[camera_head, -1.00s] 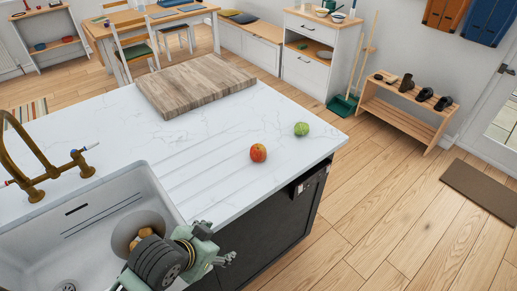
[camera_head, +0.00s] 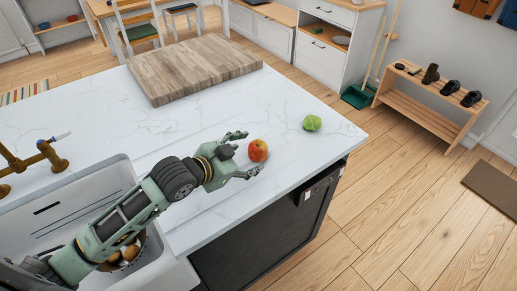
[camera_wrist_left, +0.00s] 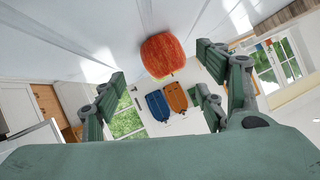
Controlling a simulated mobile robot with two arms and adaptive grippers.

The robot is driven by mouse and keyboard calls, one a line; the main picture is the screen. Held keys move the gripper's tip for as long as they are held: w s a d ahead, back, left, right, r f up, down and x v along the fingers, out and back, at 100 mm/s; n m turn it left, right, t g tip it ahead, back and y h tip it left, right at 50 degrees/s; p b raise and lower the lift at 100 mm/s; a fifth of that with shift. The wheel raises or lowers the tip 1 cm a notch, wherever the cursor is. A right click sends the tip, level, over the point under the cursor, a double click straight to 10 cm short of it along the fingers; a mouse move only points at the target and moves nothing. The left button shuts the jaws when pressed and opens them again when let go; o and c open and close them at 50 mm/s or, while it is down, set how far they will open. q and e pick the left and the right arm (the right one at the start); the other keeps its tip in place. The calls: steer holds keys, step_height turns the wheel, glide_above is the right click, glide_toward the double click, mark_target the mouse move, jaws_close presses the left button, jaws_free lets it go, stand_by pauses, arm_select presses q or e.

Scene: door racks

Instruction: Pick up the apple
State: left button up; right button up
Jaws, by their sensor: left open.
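The apple (camera_head: 258,150), red and orange, sits on the white marbled counter (camera_head: 215,112) near its front right edge. My left gripper (camera_head: 246,154) reaches over the counter from the left, its two fingers open and pointing at the apple. The apple looks just beyond or between the fingertips; I cannot tell exactly. In the left wrist view the apple (camera_wrist_left: 162,55) shows ahead, above the middle, between the spread fingers (camera_wrist_left: 160,85), with nothing gripped. My right gripper is not in view.
A green round vegetable (camera_head: 312,122) lies right of the apple. A wooden board (camera_head: 193,68) lies at the counter's back. The white sink (camera_head: 75,205) is at the left, with a bowl of brown items (camera_head: 124,256) partly behind my arm. A brass tap (camera_head: 30,160) stands beside it.

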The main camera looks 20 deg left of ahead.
mark_target(253, 152)
arm_select(q)
steer(key=p+x, duration=0.1)
steer(key=x, duration=0.3)
steer(key=shift+w+a+r, duration=0.1)
steer(key=shift+a, duration=0.05)
steer(key=shift+w+d+f, duration=0.2)
steer(key=shift+w+f, duration=0.1)
steer(key=shift+w, duration=0.05)
steer(key=c, duration=1.2)
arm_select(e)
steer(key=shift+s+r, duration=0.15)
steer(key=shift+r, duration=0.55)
arm_select(q)
steer(key=shift+c, duration=0.2)
